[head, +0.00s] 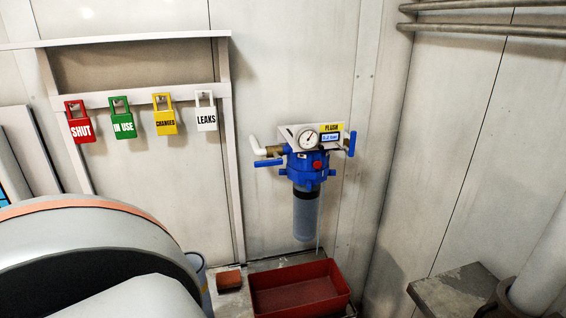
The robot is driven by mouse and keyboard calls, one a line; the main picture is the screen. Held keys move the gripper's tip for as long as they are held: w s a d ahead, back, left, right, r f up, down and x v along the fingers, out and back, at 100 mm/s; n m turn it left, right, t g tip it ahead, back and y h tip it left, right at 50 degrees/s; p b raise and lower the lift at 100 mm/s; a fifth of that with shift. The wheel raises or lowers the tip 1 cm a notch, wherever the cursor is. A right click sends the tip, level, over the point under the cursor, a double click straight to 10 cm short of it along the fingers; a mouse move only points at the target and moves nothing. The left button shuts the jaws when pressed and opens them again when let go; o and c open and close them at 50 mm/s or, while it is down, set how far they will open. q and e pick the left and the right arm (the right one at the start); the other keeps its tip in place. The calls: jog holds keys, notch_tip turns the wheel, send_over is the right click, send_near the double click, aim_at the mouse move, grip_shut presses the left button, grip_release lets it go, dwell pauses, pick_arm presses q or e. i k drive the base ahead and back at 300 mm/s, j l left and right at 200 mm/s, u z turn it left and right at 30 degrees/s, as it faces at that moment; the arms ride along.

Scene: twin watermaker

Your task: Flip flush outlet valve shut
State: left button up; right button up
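A blue filter unit (307,166) is mounted on the back wall, with a clear bowl (306,213) below it. A round gauge (308,140) and a yellow label (331,127), apparently reading FLUSH, sit on its white bracket. A blue lever (268,163) on the left lies roughly level, below a white elbow pipe (256,147). Another blue lever (352,143) on the right stands upright beside a brass fitting. I cannot tell for sure which is the flush outlet valve. A thin pale line runs down beside the bowl. Neither gripper is in view.
A red tray (262,291) stands below the filter, with a small red-brown block (230,280) to its left. Red SHUT (81,130), green IN USE (123,125), yellow CHANGED (165,122) and white LEAKS (206,120) tags hang on a rack. Pipes (480,28) cross the right wall.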

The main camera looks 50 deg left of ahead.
aim_at(278, 160)
jog(key=i+j+u, duration=0.1)
jog(key=u, duration=1.5)
jog(key=i+j, duration=0.05)
